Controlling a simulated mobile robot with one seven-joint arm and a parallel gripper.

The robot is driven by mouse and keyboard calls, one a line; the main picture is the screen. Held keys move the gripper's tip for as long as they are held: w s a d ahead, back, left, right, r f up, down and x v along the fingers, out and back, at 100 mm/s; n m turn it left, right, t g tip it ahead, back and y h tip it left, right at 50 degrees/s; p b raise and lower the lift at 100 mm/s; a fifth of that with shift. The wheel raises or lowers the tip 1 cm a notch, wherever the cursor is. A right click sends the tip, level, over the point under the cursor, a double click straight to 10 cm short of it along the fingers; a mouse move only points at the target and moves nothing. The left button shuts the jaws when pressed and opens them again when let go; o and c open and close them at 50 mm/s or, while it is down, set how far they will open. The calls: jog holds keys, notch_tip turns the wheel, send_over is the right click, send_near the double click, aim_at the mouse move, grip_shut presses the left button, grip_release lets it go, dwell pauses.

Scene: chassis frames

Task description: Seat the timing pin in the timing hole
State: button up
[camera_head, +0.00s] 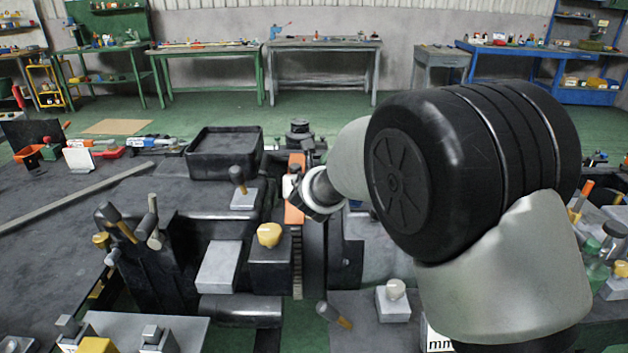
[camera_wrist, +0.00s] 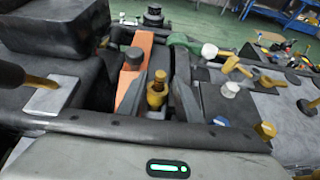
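A brass-coloured stepped pin (camera_wrist: 156,90) stands upright in the middle of the wrist view, just beyond my gripper's housing (camera_wrist: 165,155). Dark pieces flank the pin. I cannot tell whether they are my fingers or parts of the machine, nor whether the pin is held. In the head view my gripper (camera_head: 318,194) is over the middle of the machine, beside an orange part (camera_head: 295,190), which also shows in the wrist view (camera_wrist: 140,50). My arm partly covers it there, and its fingertips are not clear. I cannot make out the timing hole.
A yellow knob (camera_head: 268,235) sits on a dark block left of my gripper. A handled tool (camera_head: 238,178) stands in a grey block, and several more stand in a black rack (camera_head: 125,225). A black tray (camera_head: 225,150) lies behind. My arm covers much of the right side.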

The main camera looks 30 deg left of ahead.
jog(key=v, duration=1.2)
jog(key=w+d+r+m+t+h, duration=0.1)
jog(key=w+d+r+m+h, duration=0.25)
jog(key=d+m, duration=0.45)
jog(key=w+d+r+m+t+h, duration=0.15)
jog(key=d+r+m, duration=0.25)
jog(key=d, duration=0.8)
jog(key=s+d+m+g+h, duration=0.2)
jog(key=d+m, duration=0.3)
jog(key=d, duration=0.3)
jog(key=s+d+m+g+h, duration=0.1)
jog(key=s+d+m+h, duration=0.15)
jog(key=d+m, duration=0.45)
jog(key=s+d+m+g, duration=0.3)
jog(key=s+d+m, duration=0.5)
jog(key=s+d, duration=0.25)
jog(key=s+a+f+m+g+y, duration=0.1)
jog(key=s+f+m+g+y, duration=0.1)
jog(key=s+m, duration=0.7)
jog(key=shift+s+f+m+y, duration=0.4)
jog(key=shift+s+f+y, duration=0.05)
jog(key=shift+f+y, duration=0.25)
jog(key=shift+a, duration=0.1)
